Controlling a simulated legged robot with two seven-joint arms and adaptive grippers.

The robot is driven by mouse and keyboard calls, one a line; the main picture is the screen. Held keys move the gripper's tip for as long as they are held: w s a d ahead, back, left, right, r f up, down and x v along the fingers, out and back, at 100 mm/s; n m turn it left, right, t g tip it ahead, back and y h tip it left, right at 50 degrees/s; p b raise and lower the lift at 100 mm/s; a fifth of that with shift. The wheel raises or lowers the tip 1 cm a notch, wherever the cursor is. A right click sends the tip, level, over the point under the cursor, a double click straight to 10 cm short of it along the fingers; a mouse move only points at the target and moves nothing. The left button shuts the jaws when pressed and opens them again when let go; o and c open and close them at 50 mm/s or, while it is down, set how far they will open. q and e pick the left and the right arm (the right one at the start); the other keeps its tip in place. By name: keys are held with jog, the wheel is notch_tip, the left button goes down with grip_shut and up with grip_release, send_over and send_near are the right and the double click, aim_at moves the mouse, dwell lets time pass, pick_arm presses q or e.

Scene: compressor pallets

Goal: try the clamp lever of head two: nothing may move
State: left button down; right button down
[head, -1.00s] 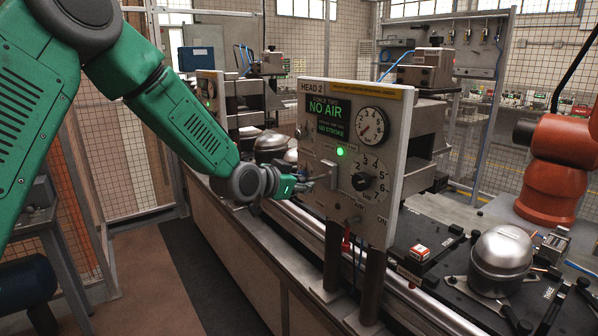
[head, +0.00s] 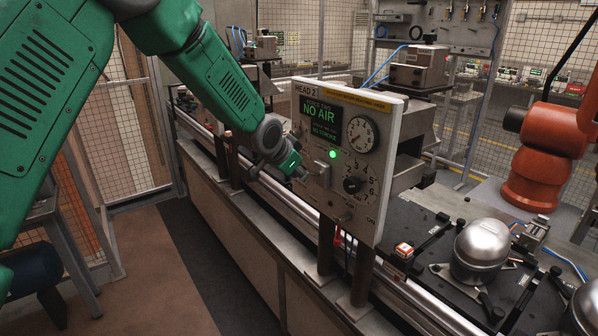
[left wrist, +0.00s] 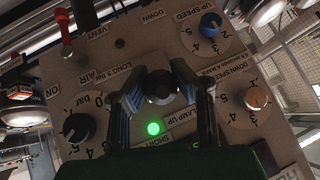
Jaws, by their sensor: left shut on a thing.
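The grey HEAD 2 panel (head: 384,216) faces me with a lit green lamp and a screen (head: 319,117) reading NO AIR. My left gripper (head: 299,173) is at the panel's left side, by the grey clamp lever (head: 322,172). In the left wrist view my left gripper (left wrist: 160,101) has a finger on each side of the lever's dark round end (left wrist: 160,86), shut on it. CLAMP UP and DOWN labels show around it. The lever's shaft is hidden behind its end in that view. My right gripper is not in view.
A gauge (head: 361,135) and a black dial (head: 352,184) sit right of the lever. A silver compressor (head: 480,252) and orange robot arm (head: 535,165) stand at right. The aisle is clear.

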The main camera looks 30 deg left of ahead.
pick_arm(q)
jog(key=shift+w+r, duration=0.2)
jog(key=c, duration=1.3)
grip_release()
jog(key=shift+o, duration=0.4)
jog(key=shift+f, duration=0.15)
jog(key=shift+s+r, duration=0.25)
jog(key=v, duration=1.1)
jog(key=shift+a, duration=0.1)
